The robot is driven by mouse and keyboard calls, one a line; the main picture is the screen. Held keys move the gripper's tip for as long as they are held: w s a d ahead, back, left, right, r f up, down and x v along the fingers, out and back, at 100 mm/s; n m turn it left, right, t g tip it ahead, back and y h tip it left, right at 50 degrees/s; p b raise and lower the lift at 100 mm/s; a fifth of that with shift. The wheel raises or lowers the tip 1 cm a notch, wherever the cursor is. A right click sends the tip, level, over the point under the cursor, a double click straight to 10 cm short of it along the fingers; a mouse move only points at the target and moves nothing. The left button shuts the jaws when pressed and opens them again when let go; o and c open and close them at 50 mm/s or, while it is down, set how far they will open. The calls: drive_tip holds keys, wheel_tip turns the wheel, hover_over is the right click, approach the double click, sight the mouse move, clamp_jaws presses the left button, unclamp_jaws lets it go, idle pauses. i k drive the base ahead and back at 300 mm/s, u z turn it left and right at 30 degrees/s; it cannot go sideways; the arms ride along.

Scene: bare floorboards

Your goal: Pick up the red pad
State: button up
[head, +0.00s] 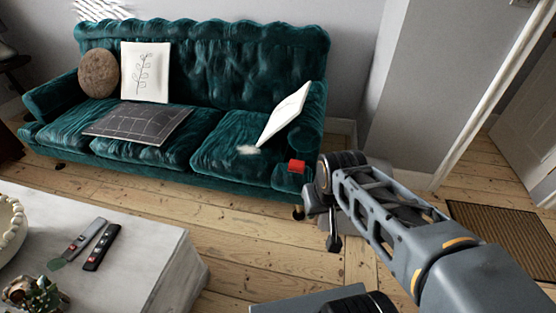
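My gripper (322,228) is in front of the sofa's right end, below and slightly right of the pad in the picture. Its dark fingers point downward and look spread apart, with nothing seen between them. The gripper is apart from the pad. Part of the gripper is hidden by my own wrist.
The sofa also holds a brown round cushion (98,74), white cushions (145,72) and a dark flat panel (138,124). A pale table (150,245) with remotes (101,246) stands at lower left. Bare floorboards lie between. A doormat (500,235) lies at right.

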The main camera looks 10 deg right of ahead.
sight(295, 166)
drive_tip(key=z, duration=0.3)
drive_tip(key=i, duration=0.95)
drive_tip(key=u, duration=0.5)
